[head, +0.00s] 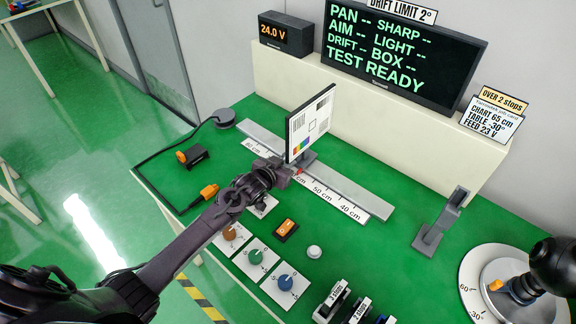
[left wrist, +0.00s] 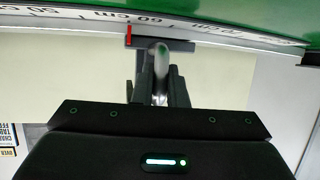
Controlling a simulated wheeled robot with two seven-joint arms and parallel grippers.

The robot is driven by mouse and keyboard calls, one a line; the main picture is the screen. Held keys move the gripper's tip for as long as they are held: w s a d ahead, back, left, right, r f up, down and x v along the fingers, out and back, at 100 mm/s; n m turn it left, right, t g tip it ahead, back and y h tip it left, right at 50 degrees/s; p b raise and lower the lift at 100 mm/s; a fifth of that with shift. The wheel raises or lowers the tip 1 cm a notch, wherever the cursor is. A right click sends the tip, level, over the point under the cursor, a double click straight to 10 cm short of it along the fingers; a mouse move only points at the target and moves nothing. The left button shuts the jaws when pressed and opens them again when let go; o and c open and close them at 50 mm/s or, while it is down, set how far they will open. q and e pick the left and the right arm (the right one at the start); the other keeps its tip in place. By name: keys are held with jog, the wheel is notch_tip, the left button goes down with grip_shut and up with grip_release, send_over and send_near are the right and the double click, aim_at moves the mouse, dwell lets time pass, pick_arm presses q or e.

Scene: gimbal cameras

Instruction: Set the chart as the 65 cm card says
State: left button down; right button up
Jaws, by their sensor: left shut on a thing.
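The white test chart (head: 312,122) stands upright on a carriage on the grey rail (head: 345,193), which has a centimetre scale. My left gripper (head: 284,174) is at the base of the chart, shut on the chart carriage's handle (left wrist: 159,72). The red pointer (left wrist: 128,35) is near the 60 cm label in the left wrist view; its exact reading is unclear. The job card (head: 492,122) reads chart 65 cm, table -30°, feed 23 V. My right gripper is not in view.
A display (head: 402,52) reads TEST READY, with dashes for its values. The supply (head: 286,34) shows 24.0 V. Coloured knobs (head: 284,282) stand in front of the rail. A grey stand (head: 443,220) and a round turntable (head: 480,285) are to the right. An orange plug (head: 209,190) lies near my arm.

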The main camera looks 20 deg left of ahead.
pick_arm(q)
jog(key=c, duration=1.5)
grip_release()
jog(key=shift+o, duration=0.2)
jog(key=shift+s, duration=0.1)
jog(key=shift+v, duration=3.8)
